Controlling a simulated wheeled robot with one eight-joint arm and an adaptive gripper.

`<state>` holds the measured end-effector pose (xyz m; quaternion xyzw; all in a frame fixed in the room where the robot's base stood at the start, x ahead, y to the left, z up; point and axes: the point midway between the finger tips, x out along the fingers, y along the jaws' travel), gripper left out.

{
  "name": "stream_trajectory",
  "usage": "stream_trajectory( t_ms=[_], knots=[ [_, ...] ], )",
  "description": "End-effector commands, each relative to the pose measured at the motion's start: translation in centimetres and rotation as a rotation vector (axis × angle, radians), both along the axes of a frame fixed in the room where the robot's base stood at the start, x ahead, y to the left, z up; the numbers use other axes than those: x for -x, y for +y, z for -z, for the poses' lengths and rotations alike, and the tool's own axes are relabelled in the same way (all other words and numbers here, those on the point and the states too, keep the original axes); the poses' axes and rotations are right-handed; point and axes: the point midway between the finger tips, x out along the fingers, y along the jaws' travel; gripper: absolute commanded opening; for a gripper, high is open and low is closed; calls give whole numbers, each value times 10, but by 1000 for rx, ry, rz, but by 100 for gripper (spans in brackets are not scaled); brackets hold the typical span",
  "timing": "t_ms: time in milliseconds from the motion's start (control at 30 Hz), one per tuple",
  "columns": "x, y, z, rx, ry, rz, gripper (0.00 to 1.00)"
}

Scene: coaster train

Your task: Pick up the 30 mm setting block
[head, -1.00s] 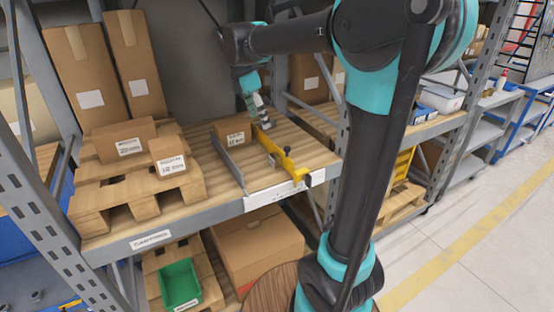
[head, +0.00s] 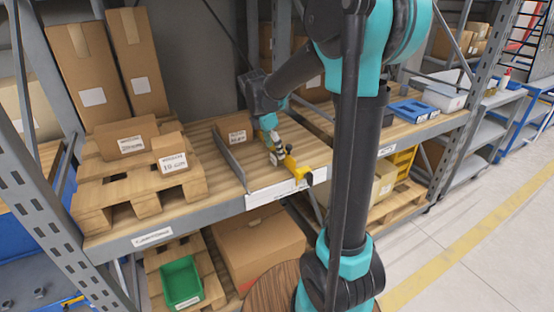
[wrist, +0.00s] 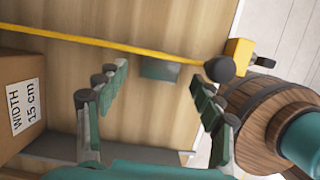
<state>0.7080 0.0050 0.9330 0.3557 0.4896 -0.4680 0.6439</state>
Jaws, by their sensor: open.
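A small grey-green block (wrist: 160,69), which looks like the setting block, lies on the wooden shelf boards against the yellow bar (wrist: 110,41) in the wrist view. No size marking on it is readable. My gripper (wrist: 159,76) is open above the boards, with its two fingers apart on the left and right of the block in the picture; I see no contact. In the head view my gripper (head: 276,157) points down beside the yellow bar (head: 291,167), and I cannot make out the block there.
A carton (wrist: 20,100) marked WIDTH 15 cm stands left in the wrist view. A grey rail (head: 232,160) runs parallel to the yellow bar, which ends in a black knob (wrist: 220,69). A pallet (head: 150,189) with cartons is at left.

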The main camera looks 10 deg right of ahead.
Motion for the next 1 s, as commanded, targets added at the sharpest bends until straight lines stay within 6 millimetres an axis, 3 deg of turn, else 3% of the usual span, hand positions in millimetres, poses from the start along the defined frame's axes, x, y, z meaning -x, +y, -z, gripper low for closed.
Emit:
stream_trajectory(
  t_ms=[200, 467, 1000],
  knots=[
    [-2, -6, 21, 0, 0, 0, 67],
    [-2, -7, 23, 0, 0, -1, 66],
    [-2, -7, 23, 0, 0, 0, 0]
  ],
)
